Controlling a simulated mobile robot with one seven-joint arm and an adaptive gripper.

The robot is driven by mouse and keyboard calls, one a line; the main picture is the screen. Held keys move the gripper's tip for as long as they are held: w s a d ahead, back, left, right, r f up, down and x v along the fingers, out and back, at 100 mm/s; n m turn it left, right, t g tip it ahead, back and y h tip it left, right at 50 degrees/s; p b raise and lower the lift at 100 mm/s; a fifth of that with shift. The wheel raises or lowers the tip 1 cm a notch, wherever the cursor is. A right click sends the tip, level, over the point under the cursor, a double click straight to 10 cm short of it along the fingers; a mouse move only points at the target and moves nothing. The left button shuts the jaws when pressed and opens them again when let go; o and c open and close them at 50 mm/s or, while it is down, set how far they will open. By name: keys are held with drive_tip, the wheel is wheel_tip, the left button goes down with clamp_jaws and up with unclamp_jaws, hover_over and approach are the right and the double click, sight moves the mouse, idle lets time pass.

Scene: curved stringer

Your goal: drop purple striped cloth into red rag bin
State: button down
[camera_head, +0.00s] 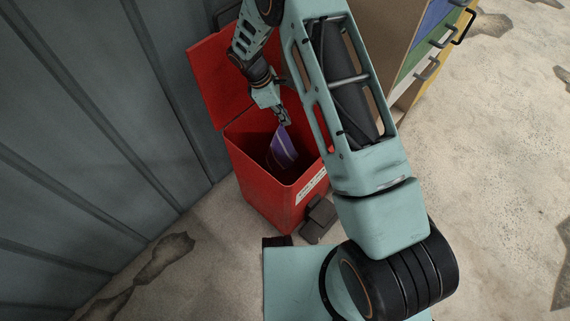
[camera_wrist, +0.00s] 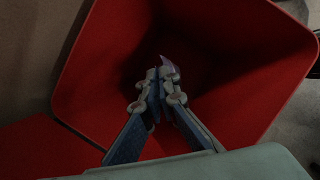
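The purple striped cloth (camera_head: 283,147) hangs from my gripper (camera_head: 284,121) in the head view, with its lower part inside the mouth of the red rag bin (camera_head: 262,186). In the wrist view my gripper (camera_wrist: 160,85) is over the dark inside of the bin (camera_wrist: 105,60), its fingers closed together. A small purple tip of the cloth (camera_wrist: 169,65) shows just beyond the fingertips; the rest is hidden by the fingers. The bin's red lid (camera_head: 215,80) stands open, tilted back near the wall.
A grey panelled wall (camera_head: 90,130) stands to the left of the bin. A cabinet with coloured drawers and handles (camera_head: 435,45) is at the upper right. A black pedal (camera_head: 320,216) is at the bin's front. The concrete floor at right is clear.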

wheel_tip(320, 180, down, 3)
drive_tip(key=shift+r+b, duration=0.15)
drive_tip(key=shift+b, duration=0.45)
drive_tip(key=c, duration=2.2)
unclamp_jaws()
drive_tip(key=shift+o, duration=0.2)
drive_tip(key=o, duration=0.6)
drive_tip(key=shift+o, duration=0.2)
drive_tip(key=o, duration=0.7)
